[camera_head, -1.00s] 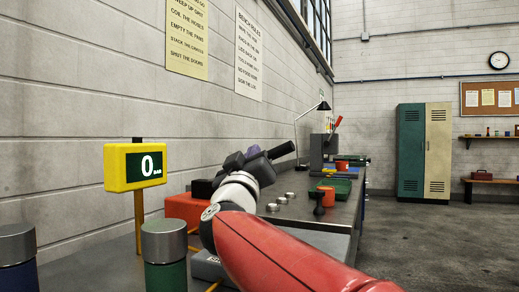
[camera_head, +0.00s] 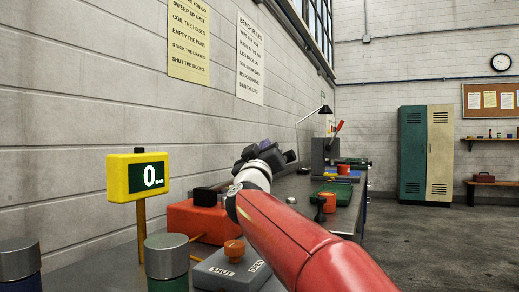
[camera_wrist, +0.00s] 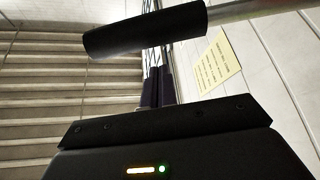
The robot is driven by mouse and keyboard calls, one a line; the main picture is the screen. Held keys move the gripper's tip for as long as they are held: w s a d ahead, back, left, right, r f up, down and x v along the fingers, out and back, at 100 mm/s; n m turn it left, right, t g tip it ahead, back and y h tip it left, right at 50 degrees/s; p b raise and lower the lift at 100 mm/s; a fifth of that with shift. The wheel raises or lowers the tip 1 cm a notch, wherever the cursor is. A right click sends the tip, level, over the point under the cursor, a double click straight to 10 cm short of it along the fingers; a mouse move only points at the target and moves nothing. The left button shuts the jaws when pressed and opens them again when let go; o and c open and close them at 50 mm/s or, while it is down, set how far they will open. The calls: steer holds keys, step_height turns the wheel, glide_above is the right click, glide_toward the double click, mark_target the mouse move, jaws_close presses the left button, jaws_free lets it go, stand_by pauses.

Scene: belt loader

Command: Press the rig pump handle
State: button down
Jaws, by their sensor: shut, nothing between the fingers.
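The pump handle (camera_wrist: 145,32) is a black cylindrical grip on a pale metal rod, across the top of the wrist view. My gripper (camera_wrist: 157,88) is shut and empty, its dark fingers just below the grip in that picture. I cannot tell whether they touch it. In the head view my gripper (camera_head: 262,150) is above the bench, and my arm and gripper hide most of the handle. The red-orange rig body (camera_head: 200,222) is partly hidden behind my arm. A yellow gauge (camera_head: 138,177) on a post reads 0 bar.
A grey valve box (camera_head: 222,272) marked SHUT and OPEN, with an orange knob (camera_head: 233,250), sits close below my arm. Metal-capped cylinders (camera_head: 166,262) stand at front left. The wall runs along the left. A lamp (camera_head: 322,110) and other bench items are farther back.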

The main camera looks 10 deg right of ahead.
steer(key=shift+s+d+f+b, duration=0.15)
steer(key=shift+d+f, duration=0.15)
steer(key=shift+f, duration=0.3)
steer(key=shift+s+d+f+b, duration=0.15)
steer(key=shift+d+f, duration=0.1)
steer(key=shift+f, duration=0.35)
steer(key=shift+w, duration=0.1)
step_height(320, 180, down, 6)
steer(key=s+d+b, duration=0.1)
steer(key=b, duration=0.3)
steer(key=shift+d, duration=0.4)
steer(key=shift+s+f, duration=0.15)
steer(key=s+a, duration=0.4)
steer(key=s, duration=0.8)
steer(key=shift+a+f+b, duration=0.15)
steer(key=shift+a+b, duration=0.15)
steer(key=shift+b, duration=0.1)
steer(key=shift+s, duration=0.1)
